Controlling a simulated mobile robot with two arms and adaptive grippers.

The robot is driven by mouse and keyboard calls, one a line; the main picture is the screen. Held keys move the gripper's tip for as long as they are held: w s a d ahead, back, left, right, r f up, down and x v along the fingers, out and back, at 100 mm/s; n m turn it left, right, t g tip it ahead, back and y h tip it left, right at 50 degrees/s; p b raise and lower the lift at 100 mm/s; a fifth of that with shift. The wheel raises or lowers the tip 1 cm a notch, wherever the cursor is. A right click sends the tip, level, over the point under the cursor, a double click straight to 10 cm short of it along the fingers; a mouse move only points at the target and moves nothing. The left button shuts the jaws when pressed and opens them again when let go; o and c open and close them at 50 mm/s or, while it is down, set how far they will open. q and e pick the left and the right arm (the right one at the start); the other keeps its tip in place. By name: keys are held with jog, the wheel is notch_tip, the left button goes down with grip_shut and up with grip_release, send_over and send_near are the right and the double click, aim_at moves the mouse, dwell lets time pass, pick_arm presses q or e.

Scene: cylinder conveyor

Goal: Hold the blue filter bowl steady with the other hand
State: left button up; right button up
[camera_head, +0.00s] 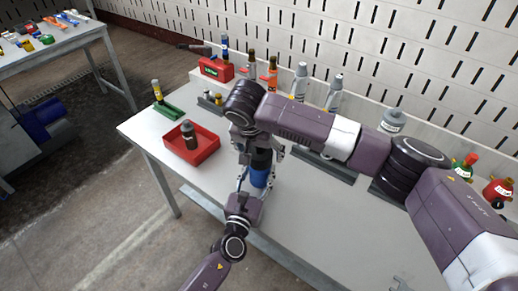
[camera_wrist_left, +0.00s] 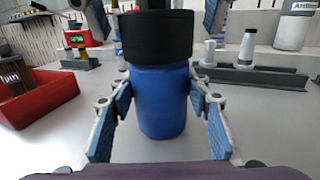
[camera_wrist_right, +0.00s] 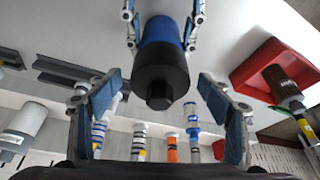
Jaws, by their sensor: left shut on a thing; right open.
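The blue filter bowl (camera_head: 259,178) stands upright on the table, with a black head (camera_head: 261,157) on top. In the left wrist view the bowl (camera_wrist_left: 162,105) sits between the blue pads of my left gripper (camera_wrist_left: 163,92), which is shut on it. In the right wrist view my right gripper (camera_wrist_right: 158,82) is open, with one finger on each side of the black head (camera_wrist_right: 160,78) and its hexagonal end. Gaps show between its fingers and the head. In the head view my right arm partly hides the head.
A red tray (camera_head: 207,149) with a dark bottle (camera_head: 189,136) lies on the left of the table (camera_head: 310,222). The front right of the table is mostly clear.

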jog(key=shift+c, duration=0.2)
jog(key=c, duration=1.3)
jog(key=o, duration=1)
jog(key=shift+w, duration=0.25)
jog(key=shift+d, duration=0.1)
jog(key=c, duration=1)
jog(key=o, duration=1.1)
jog(key=shift+o, duration=0.2)
